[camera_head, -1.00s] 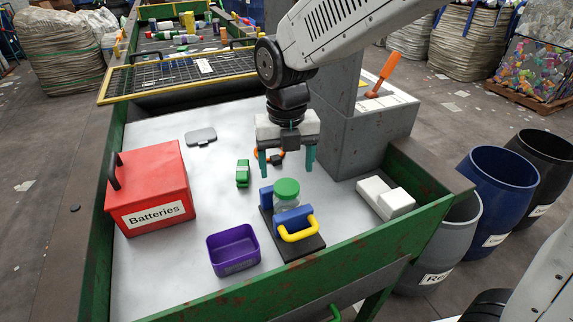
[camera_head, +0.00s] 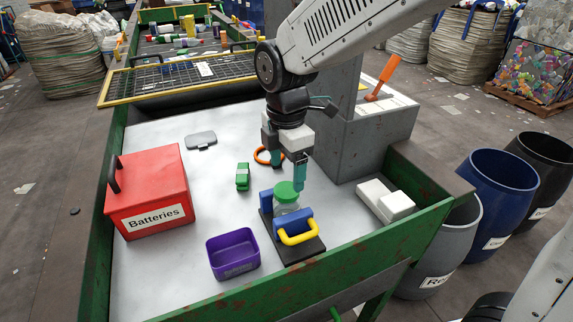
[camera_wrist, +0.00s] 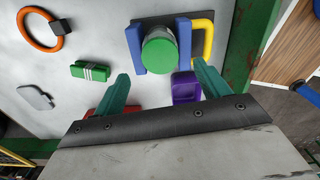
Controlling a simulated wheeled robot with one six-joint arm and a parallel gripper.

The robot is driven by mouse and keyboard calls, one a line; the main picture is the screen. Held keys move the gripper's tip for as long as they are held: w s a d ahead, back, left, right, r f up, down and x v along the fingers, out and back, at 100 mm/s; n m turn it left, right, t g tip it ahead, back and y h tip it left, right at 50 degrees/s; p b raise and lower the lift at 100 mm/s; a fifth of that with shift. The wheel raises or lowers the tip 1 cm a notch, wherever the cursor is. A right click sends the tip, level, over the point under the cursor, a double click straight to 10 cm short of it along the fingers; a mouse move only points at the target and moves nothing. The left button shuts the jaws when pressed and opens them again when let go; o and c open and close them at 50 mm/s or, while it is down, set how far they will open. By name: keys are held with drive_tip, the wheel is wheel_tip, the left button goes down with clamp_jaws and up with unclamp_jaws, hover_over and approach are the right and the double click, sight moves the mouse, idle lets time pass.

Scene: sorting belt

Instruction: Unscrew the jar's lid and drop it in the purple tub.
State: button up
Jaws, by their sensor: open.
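The jar (camera_head: 288,206) stands upright with its green lid (camera_head: 285,190) on top, between the blue jaws of a clamp (camera_head: 297,228) with a yellow handle. The lid also shows in the wrist view (camera_wrist: 159,55), unobstructed. My gripper (camera_head: 287,169) is open and empty, its teal fingers pointing down above and slightly behind the lid. In the wrist view the fingers (camera_wrist: 160,75) lie left and right of the lid's position, apart from it. The purple tub (camera_head: 233,266) stands empty, in front and left of the clamp; part of it shows in the wrist view (camera_wrist: 185,88).
A red batteries box (camera_head: 147,185) stands at the left. A green block (camera_head: 242,176), an orange ring (camera_head: 262,153) and a grey lidlike piece (camera_head: 201,138) lie on the table.

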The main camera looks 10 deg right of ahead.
drive_tip(key=shift+m, duration=0.8)
drive_tip(key=shift+o, duration=0.3)
